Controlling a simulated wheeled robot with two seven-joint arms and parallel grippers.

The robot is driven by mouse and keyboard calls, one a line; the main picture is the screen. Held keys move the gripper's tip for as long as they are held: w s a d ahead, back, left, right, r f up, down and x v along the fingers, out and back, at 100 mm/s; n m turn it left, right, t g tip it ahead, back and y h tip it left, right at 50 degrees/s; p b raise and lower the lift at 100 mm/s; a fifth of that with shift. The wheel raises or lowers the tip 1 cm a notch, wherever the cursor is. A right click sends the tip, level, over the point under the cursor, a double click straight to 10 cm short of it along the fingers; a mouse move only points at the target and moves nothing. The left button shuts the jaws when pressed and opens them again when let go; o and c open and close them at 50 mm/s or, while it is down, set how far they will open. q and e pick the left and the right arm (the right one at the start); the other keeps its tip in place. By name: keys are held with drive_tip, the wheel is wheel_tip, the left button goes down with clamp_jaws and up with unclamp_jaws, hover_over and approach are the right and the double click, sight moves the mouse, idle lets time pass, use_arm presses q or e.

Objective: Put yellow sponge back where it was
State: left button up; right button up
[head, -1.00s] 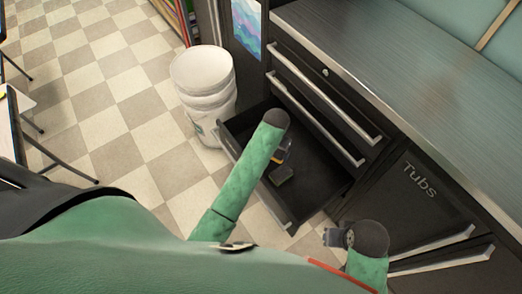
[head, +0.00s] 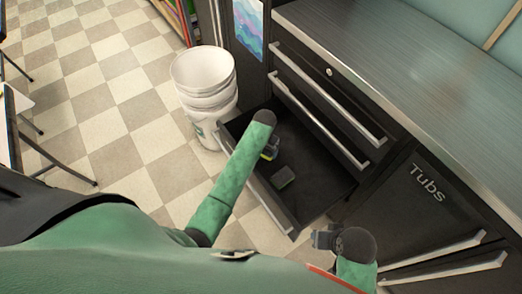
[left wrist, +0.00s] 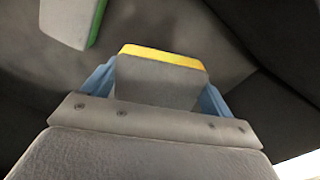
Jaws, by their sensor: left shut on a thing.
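The yellow sponge (left wrist: 163,56), with a grey face and a bright yellow edge, is between the two blue fingers of my left gripper (left wrist: 157,88). That gripper is shut on it. In the head view my left gripper (head: 271,148) is over the left part of the open drawer (head: 318,180); a bit of the yellow sponge (head: 265,156) shows below it, mostly hidden by my arm. I cannot tell whether the sponge touches the drawer floor. My right gripper (head: 322,240) is outside the drawer, near its front right corner; its fingers are too unclear to read.
A second sponge, grey with a green edge (left wrist: 92,30), lies on the drawer floor; it also shows in the head view (head: 284,177). White stacked buckets (head: 205,85) stand left of the drawer. The metal counter (head: 400,65) and a closed drawer (head: 325,100) are above.

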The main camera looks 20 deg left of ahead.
use_arm(q)
drive_tip(key=shift+w+a+f, duration=0.95)
drive_tip(key=shift+w+a, duration=0.05)
drive_tip(key=shift+a, duration=0.05)
drive_tip(key=shift+f, duration=1.95)
drive_tip(key=o, duration=0.9)
drive_tip(key=shift+f, duration=0.1)
drive_tip(key=shift+c, duration=0.2)
wheel_tip(320, 180, up, 12)
drive_tip(key=shift+r, duration=0.15)
